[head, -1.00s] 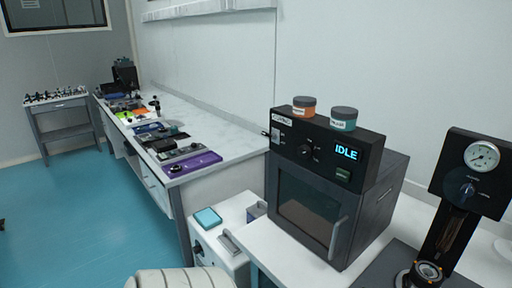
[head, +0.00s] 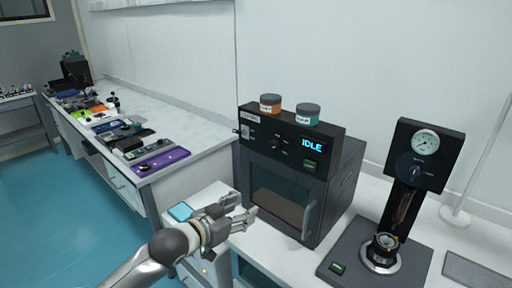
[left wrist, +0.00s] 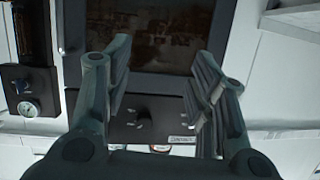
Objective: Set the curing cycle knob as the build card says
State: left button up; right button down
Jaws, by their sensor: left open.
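The dark curing oven (head: 325,190) stands on the white bench, its display (head: 312,145) reading IDLE. A small dark knob (head: 278,143) with pale marks around it sits on its top front panel; its exact setting is too small to read. My left gripper (head: 245,207) is open and empty in front of the oven door, below and left of the knob and apart from it. In the left wrist view, turned upside down, the knob (left wrist: 144,115) shows between the open fingers (left wrist: 160,75). I cannot make out a build card. My right gripper is not in view.
An orange-banded jar (head: 270,104) and a teal-banded jar (head: 307,114) stand on the oven. A press with a round gauge (head: 425,142) stands to the right. A long table at left holds several devices, including a purple one (head: 162,160).

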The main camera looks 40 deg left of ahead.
aim_at(271, 147)
pick_arm(q)
notch_tip(271, 147, up, 13)
jog(key=w+m+t+h, duration=0.1)
jog(key=w+t, duration=0.1)
jog(key=t, duration=0.1)
jog(key=w+p, duration=0.1)
jog(key=w, duration=0.3)
jog(key=w+p, duration=0.2)
jog(key=w, duration=0.3)
jog(key=shift+d+r, duration=0.15)
jog(key=shift+d, duration=0.05)
jog(key=shift+w+d, duration=0.1)
jog(key=shift+w, duration=0.5)
jog(key=c, duration=1)
